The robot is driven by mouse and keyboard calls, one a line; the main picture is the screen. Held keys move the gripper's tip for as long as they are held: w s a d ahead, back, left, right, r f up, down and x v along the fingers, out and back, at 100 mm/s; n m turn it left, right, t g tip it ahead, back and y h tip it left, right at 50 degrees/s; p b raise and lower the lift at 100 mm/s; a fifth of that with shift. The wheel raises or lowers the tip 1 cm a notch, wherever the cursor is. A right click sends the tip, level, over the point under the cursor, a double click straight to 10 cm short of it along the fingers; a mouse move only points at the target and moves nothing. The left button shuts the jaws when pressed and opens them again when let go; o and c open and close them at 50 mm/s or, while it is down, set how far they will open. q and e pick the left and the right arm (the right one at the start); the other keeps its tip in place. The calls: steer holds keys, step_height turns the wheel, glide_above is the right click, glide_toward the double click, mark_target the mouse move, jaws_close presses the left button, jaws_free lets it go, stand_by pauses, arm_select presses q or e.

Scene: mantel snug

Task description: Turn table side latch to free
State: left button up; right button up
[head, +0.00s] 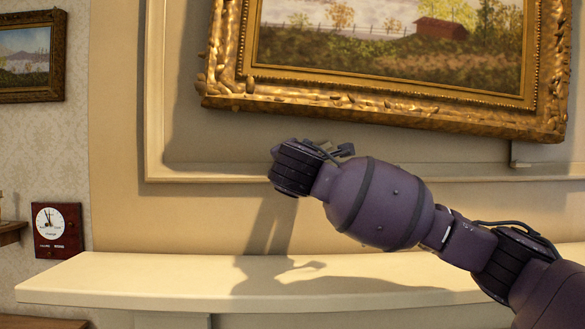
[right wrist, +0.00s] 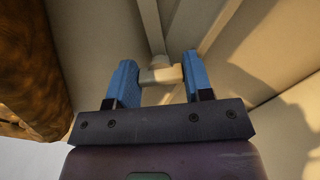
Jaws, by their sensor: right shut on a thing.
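My right gripper (right wrist: 162,80) has two blue fingers shut on a small cream latch (right wrist: 160,75) at the wall panel's moulding. The latch is a short pale block, with a finger on either side of it. In the head view my right arm reaches in from the right, and its gripper (head: 340,152) is mostly hidden behind the wrist, just below the gold-framed painting (head: 390,114). The latch is hidden there too. Which way the latch is turned is hard to tell. My left gripper is not in view.
The cream mantel shelf (head: 150,278) below is bare. The painting's gold frame is close above the gripper and shows at the left of the right wrist view (right wrist: 30,70). A red-framed clock (head: 58,230) and a small painting (head: 30,58) hang at the left.

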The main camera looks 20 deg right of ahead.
steer(key=m, duration=0.3)
steer(key=shift+f, duration=0.2)
steer(key=shift+m, duration=1.3)
steer(key=o, duration=0.9)
steer(key=b+v, duration=0.1)
steer(key=v, duration=1)
steer(key=shift+r, duration=0.1)
